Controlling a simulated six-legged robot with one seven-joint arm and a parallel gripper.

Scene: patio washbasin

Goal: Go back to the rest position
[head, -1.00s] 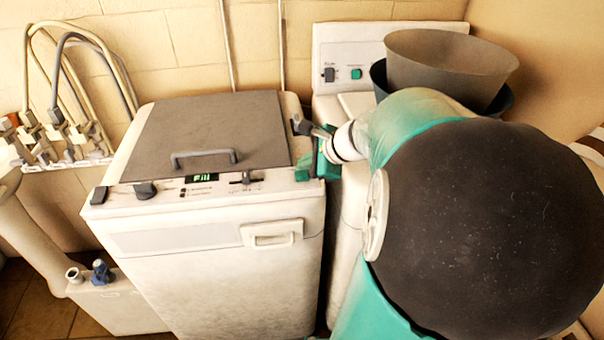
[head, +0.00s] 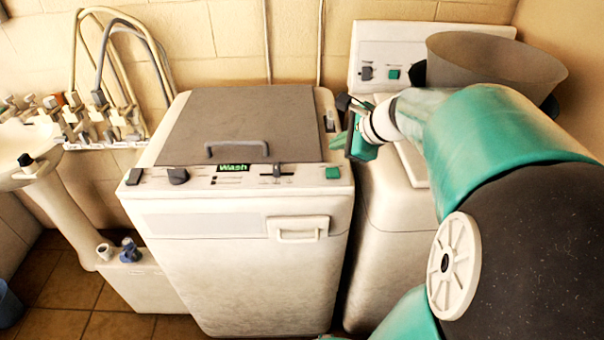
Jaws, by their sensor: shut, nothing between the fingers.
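My gripper (head: 340,140) is shut and empty. It is above the right edge of the white washing machine (head: 250,260), just behind the green button (head: 333,173) and apart from it as far as I can tell. My green and black arm fills the right of the view and hides part of what lies behind it. The machine's grey lid (head: 238,120) is down, with its handle (head: 237,149) at the front. The display (head: 233,168) reads "Wash" in green.
A second white machine (head: 385,230) stands close on the right, with a grey tub (head: 490,60) on top. Taps and hoses (head: 110,115) are on the wall at left, by a white basin (head: 22,150). Tiled floor (head: 60,285) shows at lower left.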

